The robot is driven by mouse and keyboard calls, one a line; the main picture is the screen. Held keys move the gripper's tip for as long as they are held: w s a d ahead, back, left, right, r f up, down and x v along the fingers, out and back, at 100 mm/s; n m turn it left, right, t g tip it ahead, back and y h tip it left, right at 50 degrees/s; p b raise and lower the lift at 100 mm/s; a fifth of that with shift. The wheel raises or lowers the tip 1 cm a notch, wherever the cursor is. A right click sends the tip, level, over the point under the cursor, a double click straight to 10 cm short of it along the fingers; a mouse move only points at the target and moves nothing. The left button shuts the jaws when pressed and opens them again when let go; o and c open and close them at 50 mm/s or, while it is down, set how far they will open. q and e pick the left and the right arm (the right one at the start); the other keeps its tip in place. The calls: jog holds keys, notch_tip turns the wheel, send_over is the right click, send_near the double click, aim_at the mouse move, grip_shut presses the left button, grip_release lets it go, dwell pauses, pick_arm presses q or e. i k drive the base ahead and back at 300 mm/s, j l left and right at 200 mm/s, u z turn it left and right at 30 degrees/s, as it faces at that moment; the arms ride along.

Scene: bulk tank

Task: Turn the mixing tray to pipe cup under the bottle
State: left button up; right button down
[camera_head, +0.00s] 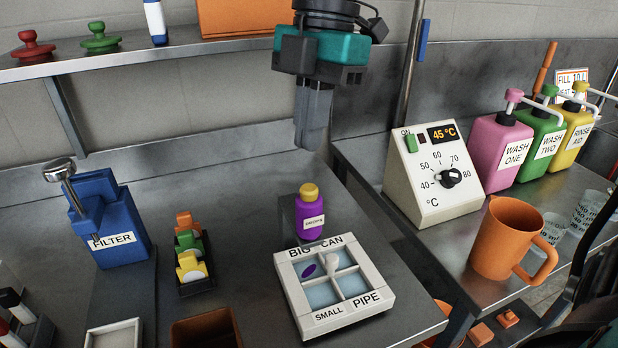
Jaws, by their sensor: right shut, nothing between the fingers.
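The mixing tray (346,305) is a square white tray with four cups, marked BIG, CAN, SMALL and PIPE at its corners. A pale knob (332,262) stands near its middle. The purple bottle (310,217) with an orange cap stands upright behind the tray, nearest the BIG and CAN side. A purple patch (309,271) lies in the back-left cup, by BIG. The PIPE label is at the front right. My right gripper (311,145) is shut and empty, pointing down above and behind the bottle, clear of it. My left gripper is not in view.
A blue filter unit (107,225) and a small rack of coloured pieces (192,263) stand to the left. A shelf (150,50) runs behind. To the right are a temperature box (425,190), an orange jug (500,240) and wash bottles. Bare metal surrounds the tray.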

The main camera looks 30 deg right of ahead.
aim_at(331, 285)
jog(key=k, duration=1)
